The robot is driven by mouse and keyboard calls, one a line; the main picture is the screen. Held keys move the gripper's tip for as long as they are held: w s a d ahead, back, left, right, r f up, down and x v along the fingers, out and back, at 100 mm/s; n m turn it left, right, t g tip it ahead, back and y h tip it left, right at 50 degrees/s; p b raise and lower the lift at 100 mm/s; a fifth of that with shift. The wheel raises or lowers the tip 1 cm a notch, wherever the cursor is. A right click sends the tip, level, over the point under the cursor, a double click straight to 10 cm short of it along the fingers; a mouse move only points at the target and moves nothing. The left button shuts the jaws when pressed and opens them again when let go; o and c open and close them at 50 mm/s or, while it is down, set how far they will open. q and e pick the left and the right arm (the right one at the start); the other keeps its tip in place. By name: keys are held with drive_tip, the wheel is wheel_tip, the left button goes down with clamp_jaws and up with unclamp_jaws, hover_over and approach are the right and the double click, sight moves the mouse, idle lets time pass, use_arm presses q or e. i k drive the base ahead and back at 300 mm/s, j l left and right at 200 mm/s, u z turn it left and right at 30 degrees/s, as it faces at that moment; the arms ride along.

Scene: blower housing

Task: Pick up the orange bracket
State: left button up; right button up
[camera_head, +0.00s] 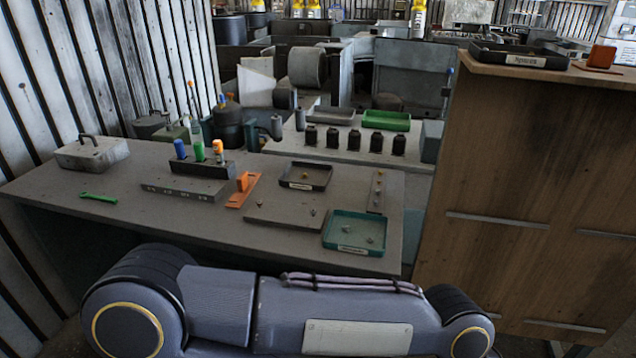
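An orange bracket (238,195) lies on the grey worktable (120,185), with a flat base and a short upright part. It sits between a dark block holding blue, green and orange-topped items and a flat grey plate. Another orange piece of similar shape (601,58) stands on top of the wooden cabinet (540,150) at the right. A thick grey-blue arm link of mine crosses the bottom of the view. Neither of my grippers shows in the view.
The worktable also holds a grey toolbox (91,152), a green wrench (99,198), a dark tray (306,176), a teal tray (355,232) and a grey plate (285,212). A black tray (518,56) is on the cabinet. The table's front left is mostly clear.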

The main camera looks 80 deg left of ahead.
sight(245, 183)
drive_tip(key=j+u, duration=0.15)
drive_tip(key=u, duration=3.25)
drive_tip(key=i+j+z, duration=0.1)
drive_tip(key=i+j, duration=0.3)
drive_tip(key=i+j+z, duration=0.1)
drive_tip(key=i+j, duration=0.3)
drive_tip(key=i+j+z, duration=0.15)
drive_tip(key=i+j, duration=0.2)
drive_tip(key=i+j+z, duration=0.1)
drive_tip(key=i+j, duration=0.25)
drive_tip(key=j, duration=0.2)
drive_tip(key=i+j+z, duration=0.1)
drive_tip(key=i+j, duration=0.2)
drive_tip(key=j, duration=0.2)
